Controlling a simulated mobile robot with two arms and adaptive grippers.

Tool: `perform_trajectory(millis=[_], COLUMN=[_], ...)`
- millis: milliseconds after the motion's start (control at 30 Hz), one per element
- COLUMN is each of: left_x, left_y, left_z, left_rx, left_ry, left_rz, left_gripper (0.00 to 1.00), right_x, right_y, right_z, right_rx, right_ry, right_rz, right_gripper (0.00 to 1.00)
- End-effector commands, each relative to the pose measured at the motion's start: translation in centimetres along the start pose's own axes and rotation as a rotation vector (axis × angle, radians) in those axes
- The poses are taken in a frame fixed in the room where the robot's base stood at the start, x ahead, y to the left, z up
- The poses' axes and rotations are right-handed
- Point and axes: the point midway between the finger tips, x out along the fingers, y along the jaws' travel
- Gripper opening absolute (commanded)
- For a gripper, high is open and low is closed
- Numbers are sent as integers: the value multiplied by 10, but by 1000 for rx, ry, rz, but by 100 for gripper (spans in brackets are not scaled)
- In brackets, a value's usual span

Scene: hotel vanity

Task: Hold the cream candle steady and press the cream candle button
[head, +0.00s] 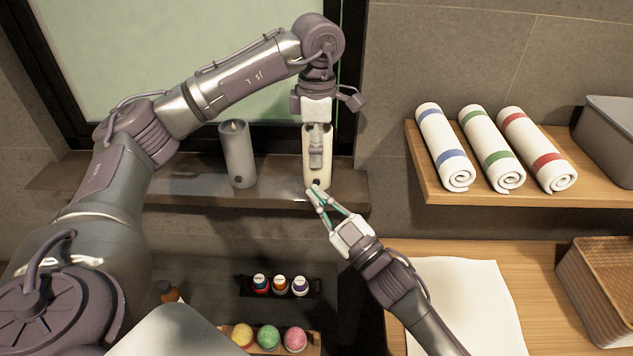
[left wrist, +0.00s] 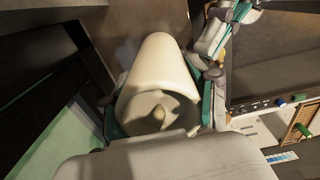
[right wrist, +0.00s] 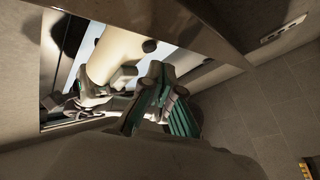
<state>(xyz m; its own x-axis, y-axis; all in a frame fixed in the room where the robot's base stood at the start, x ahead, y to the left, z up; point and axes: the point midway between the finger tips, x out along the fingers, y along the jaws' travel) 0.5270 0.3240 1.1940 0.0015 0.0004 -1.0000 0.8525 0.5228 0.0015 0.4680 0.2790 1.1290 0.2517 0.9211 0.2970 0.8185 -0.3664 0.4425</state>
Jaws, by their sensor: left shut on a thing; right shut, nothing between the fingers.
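The cream candle (head: 317,172) stands upright on the window ledge, with a dark round button (head: 316,182) low on its front. My left gripper (head: 316,150) comes down from above and is shut on the candle's upper part. In the left wrist view the cream candle (left wrist: 160,72) sits between both fingers, its wick end nearest the camera. My right gripper (head: 314,190) is shut and empty, its fingertips close to the button; I cannot tell whether they touch. The right wrist view shows the candle (right wrist: 118,50), the dark button (right wrist: 149,46) and the right fingers (right wrist: 155,82), with a gap between button and fingers.
A grey candle (head: 238,155) stands left on the same ledge (head: 200,190). A wooden shelf (head: 560,197) with rolled towels (head: 490,150) is at right. Small bottles (head: 281,285) and coloured balls (head: 268,337) are below. A white cloth (head: 465,300) lies on the counter.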

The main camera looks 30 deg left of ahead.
Motion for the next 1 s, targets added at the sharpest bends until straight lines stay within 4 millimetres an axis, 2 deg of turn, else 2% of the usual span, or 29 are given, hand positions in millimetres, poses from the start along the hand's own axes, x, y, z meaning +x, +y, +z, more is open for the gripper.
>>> perform_trajectory(millis=[1000], left_x=[4], left_y=[-1], left_z=[0], left_rx=[2], left_ry=[7], left_rz=[-7], left_gripper=[17], right_x=[7], right_y=[5], right_z=[6], right_rx=[0], right_ry=[0], right_rz=[0], right_gripper=[0])
